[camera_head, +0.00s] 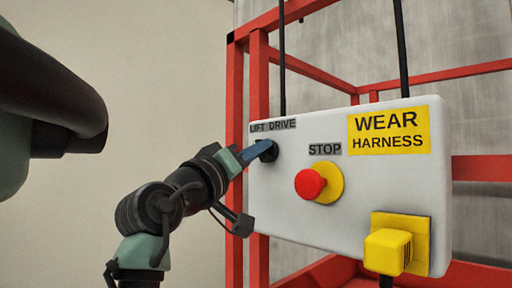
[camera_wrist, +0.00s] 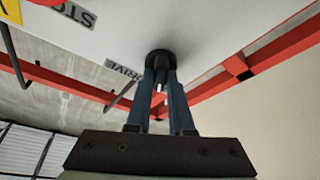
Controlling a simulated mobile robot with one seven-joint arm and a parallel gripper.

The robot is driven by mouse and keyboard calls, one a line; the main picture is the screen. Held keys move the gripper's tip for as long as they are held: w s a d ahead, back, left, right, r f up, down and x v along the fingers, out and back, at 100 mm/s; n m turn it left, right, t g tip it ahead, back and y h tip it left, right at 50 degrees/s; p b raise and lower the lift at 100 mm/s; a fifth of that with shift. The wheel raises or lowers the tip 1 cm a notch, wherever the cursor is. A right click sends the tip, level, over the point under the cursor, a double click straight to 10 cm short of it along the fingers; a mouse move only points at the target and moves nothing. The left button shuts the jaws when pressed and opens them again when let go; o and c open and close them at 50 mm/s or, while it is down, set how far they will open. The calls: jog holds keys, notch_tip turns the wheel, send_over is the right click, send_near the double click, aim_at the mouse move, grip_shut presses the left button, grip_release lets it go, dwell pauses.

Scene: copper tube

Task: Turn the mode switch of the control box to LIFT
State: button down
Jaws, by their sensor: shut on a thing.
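The white control box (camera_head: 375,185) hangs in front of a red frame in the head view. Its black mode switch (camera_head: 270,151) sits at the upper left, below the labels LIFT and DRIVE (camera_head: 273,125). My gripper (camera_head: 262,150) reaches it from the lower left. In the wrist view the two blue fingers of my gripper (camera_wrist: 161,85) are shut on the switch (camera_wrist: 160,63), one on each side. A light mark shows on the switch between the fingers. The DRIVE label shows to its left there; LIFT is hidden. Which label the switch points at I cannot tell.
A red STOP button (camera_head: 310,184) on a yellow base is right of the switch. A yellow block (camera_head: 388,250) sits at the box's lower right, below a WEAR HARNESS sign (camera_head: 389,131). Red bars (camera_head: 235,130) stand behind; black cables (camera_head: 402,50) run upward from the box.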

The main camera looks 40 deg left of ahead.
jog(key=shift+n+g+y+p, duration=0.3)
jog(key=shift+n+y+p, duration=0.1)
jog(key=shift+n, duration=0.7)
jog(key=c, duration=0.8)
grip_release()
jog(key=shift+f, duration=0.1)
